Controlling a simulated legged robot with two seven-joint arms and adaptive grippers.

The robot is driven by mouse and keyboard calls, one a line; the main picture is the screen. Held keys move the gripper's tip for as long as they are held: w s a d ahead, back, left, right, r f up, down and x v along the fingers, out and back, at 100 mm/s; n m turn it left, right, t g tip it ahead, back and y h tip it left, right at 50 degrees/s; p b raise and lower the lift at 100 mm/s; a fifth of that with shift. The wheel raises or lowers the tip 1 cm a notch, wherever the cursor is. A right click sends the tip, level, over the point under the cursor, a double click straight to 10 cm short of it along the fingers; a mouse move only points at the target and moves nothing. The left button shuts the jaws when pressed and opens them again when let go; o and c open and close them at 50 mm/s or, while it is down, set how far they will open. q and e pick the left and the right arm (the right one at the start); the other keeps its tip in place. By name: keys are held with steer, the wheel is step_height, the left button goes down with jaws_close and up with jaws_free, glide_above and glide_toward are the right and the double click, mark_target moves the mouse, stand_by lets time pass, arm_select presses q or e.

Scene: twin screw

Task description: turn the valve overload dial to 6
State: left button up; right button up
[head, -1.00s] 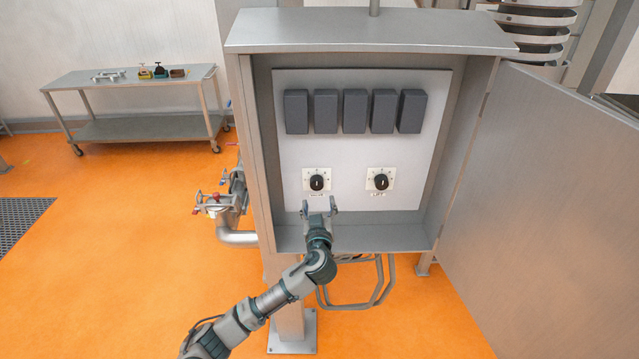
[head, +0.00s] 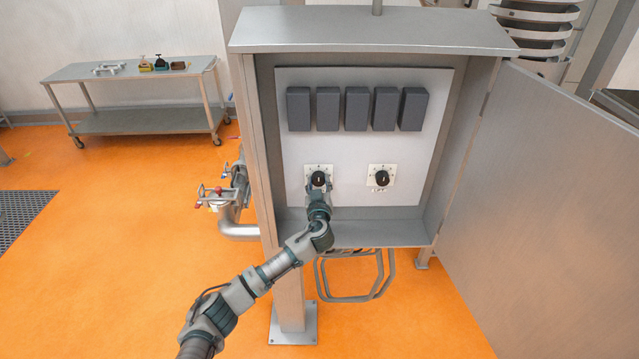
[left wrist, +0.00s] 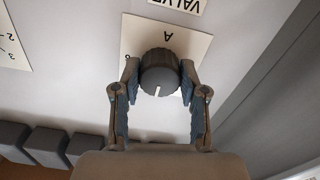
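The valve dial is a round black knob (head: 318,178) on a white square plate, the left of two dials on the cabinet's pale panel. In the left wrist view the knob (left wrist: 159,72) appears upside down with a white pointer mark and a partly cut-off "VALVE" label. My left gripper (head: 319,186) is at this dial, its fingers covering part of the plate. In the left wrist view my left gripper (left wrist: 160,70) is open, with one finger on each side of the knob and little visible gap; contact is unclear. My right gripper is out of view.
A second dial (head: 381,178) sits to the right on the same panel (head: 350,150). Several dark grey blocks (head: 356,109) line the panel above. The open cabinet door (head: 570,200) stands at the right. A steel cart (head: 140,70) with small items is at the back left.

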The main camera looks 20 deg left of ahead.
arm_select(q)
steer(key=shift+c, duration=1.4)
steer(key=shift+a, duration=0.1)
